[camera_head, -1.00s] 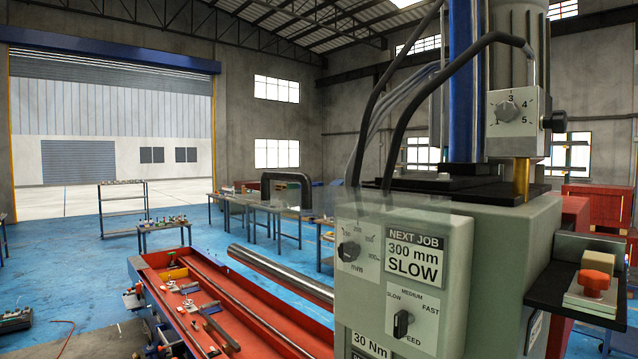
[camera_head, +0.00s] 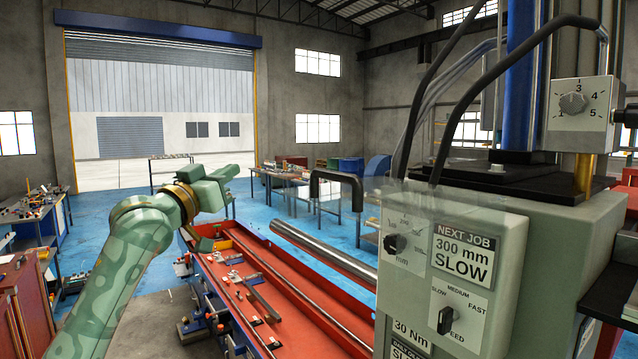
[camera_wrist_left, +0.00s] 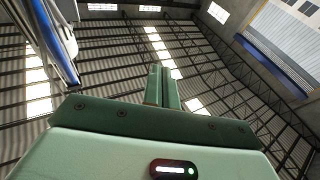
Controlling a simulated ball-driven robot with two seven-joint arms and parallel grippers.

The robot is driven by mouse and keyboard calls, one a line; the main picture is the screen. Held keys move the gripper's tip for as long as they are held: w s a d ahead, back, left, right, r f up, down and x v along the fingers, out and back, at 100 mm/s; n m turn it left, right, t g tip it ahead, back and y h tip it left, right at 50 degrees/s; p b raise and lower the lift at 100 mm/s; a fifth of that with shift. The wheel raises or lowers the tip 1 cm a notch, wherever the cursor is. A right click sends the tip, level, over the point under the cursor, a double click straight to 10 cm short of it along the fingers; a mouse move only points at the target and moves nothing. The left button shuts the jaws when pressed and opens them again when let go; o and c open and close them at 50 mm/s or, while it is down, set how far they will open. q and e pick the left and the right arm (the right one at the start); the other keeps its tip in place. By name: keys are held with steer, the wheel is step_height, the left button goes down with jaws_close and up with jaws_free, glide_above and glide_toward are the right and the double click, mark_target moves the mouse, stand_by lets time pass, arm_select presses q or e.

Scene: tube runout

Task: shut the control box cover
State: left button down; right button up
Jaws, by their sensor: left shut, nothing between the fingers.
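The grey-green control box (camera_head: 505,285) stands at the right in the head view, with its dials and labels facing me. Its clear cover (camera_head: 415,203) is raised, sticking out from the box's top front edge above the dials. A black arched handle (camera_head: 337,180) sits at the cover's outer left end. My left gripper (camera_head: 232,171) is raised to the left of the handle, clear of it, with nothing in it. In the left wrist view its fingers (camera_wrist_left: 161,72) are together, pointing up toward the roof. My right gripper is not in view.
A red machine bed (camera_head: 290,310) with loose tools and a steel tube (camera_head: 325,252) lies below and left of the box. Black hoses (camera_head: 480,90) and a blue column (camera_head: 520,75) rise behind the cover. The air between gripper and handle looks free.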

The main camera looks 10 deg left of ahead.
arm_select(q)
steer(key=s+d+r+m+g+h, duration=0.1)
steer(key=s+d+r+m+h, duration=0.25)
steer(key=s+r, duration=0.4)
steer(key=s+d+r+m+g+h, duration=0.1)
steer(key=s+d+r+m+h, duration=0.1)
steer(key=s+d+r+h, duration=0.5)
steer(key=s+d+f+m+g+y, duration=0.1)
steer(key=s+d+f+m+g, duration=0.1)
steer(key=s, duration=0.7)
steer(key=n+g+p, duration=0.1)
steer(key=g+p, duration=0.2)
steer(key=p, duration=0.1)
glide_above(323, 206)
steer(key=f, duration=0.2)
steer(key=f+y, duration=0.1)
steer(key=shift+w+d+f, duration=0.15)
steer(key=shift+d+f, duration=0.15)
steer(key=shift+f, duration=0.1)
steer(key=f, duration=0.3)
steer(key=shift+a, duration=0.3)
steer(key=shift+s+a+f, duration=0.2)
steer(key=shift+s+f, duration=0.2)
steer(key=shift+f, duration=0.1)
